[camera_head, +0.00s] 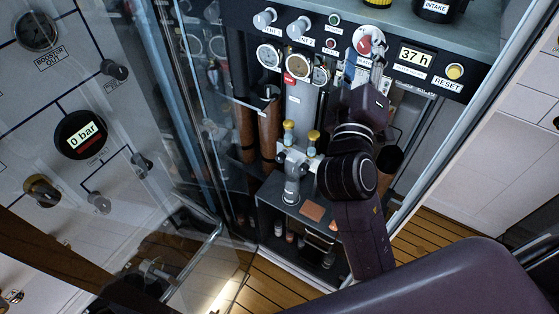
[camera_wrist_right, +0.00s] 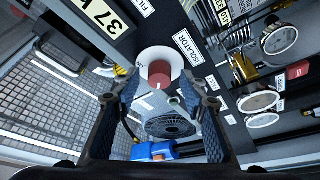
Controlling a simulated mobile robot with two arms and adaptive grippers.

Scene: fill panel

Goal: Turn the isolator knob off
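The isolator knob is a red knob on a white round plate (camera_wrist_right: 158,76), beside a label reading ISOLATOR, in the right wrist view. In the head view the red isolator knob (camera_head: 364,42) shows on the dark upper panel. My right gripper (camera_wrist_right: 157,88) is open, its two fingers on either side of the knob with gaps visible; I cannot tell how deep the knob sits between them. In the head view the right gripper (camera_head: 371,68) is just below the knob, partly hidden by its own wrist. My left gripper is not in view.
The dark panel also has a display reading 37 h (camera_head: 415,57), a yellow RESET button (camera_head: 455,71) and grey knobs (camera_head: 265,18). Gauges (camera_head: 270,56) and yellow-topped valves (camera_head: 289,131) are below. A glass door (camera_head: 150,130) stands at the left.

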